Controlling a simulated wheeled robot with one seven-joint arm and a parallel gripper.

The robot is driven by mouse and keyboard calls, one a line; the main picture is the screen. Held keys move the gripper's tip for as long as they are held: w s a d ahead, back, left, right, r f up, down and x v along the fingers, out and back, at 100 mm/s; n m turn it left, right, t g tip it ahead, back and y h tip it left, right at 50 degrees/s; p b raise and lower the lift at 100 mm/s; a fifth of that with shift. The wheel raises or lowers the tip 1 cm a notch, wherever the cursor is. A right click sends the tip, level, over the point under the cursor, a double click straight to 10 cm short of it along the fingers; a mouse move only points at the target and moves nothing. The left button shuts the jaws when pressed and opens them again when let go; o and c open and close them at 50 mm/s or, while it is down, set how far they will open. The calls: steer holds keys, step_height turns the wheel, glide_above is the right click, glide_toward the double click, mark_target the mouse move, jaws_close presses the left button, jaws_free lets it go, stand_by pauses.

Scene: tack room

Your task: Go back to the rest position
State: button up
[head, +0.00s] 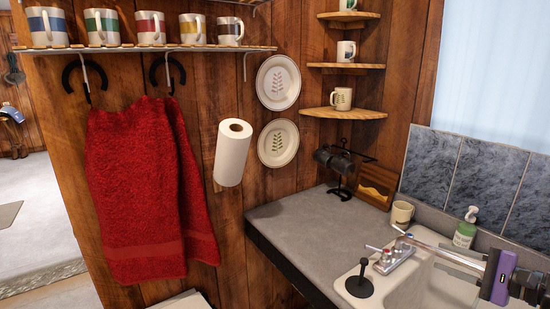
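A grey counter (303,223) meets a white sink (343,286) with a faucet (393,256). A cup (402,214) and a soap bottle (466,229) stand behind. A red towel (140,185) and a paper roll (232,155) hang left. Open floor (28,210) shows far left.

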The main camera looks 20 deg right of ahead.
steer(key=d+h, duration=0.7)
step_height(320, 180, down, 6)
steer(key=s+a+n+g+h+b, duration=0.2)
steer(key=a+h, duration=0.1)
steer(key=h, duration=0.1)
steer(key=s+a+f+n, duration=0.2)
steer(key=a, duration=0.4)
steer(key=s+a+f+n+b, duration=0.1)
steer(key=s+a+f+n, duration=0.1)
steer(key=a, duration=0.4)
steer(key=s+a+f+n+t+h+b, duration=0.1)
steer(key=s+a+f+n, duration=0.1)
steer(key=a+n, duration=0.2)
steer(key=shift+s+a+f, duration=0.2)
steer(key=shift+a, duration=0.3)
steer(key=shift+s+a+f, duration=0.15)
steer(key=shift+a, duration=0.3)
steer(key=s+a+f+n+y+b, duration=0.2)
steer(key=s+a+n+y+b, duration=0.1)
steer(key=s+a, duration=0.6)
steer(key=s+a+f+n+y+b, duration=0.3)
steer(key=s+a+n+y, duration=0.3)
steer(key=a, duration=1.1)
steer(key=s+n, duration=0.2)
steer(key=s, duration=0.1)
steer(key=shift+s+a, duration=0.15)
steer(key=shift+s, duration=0.05)
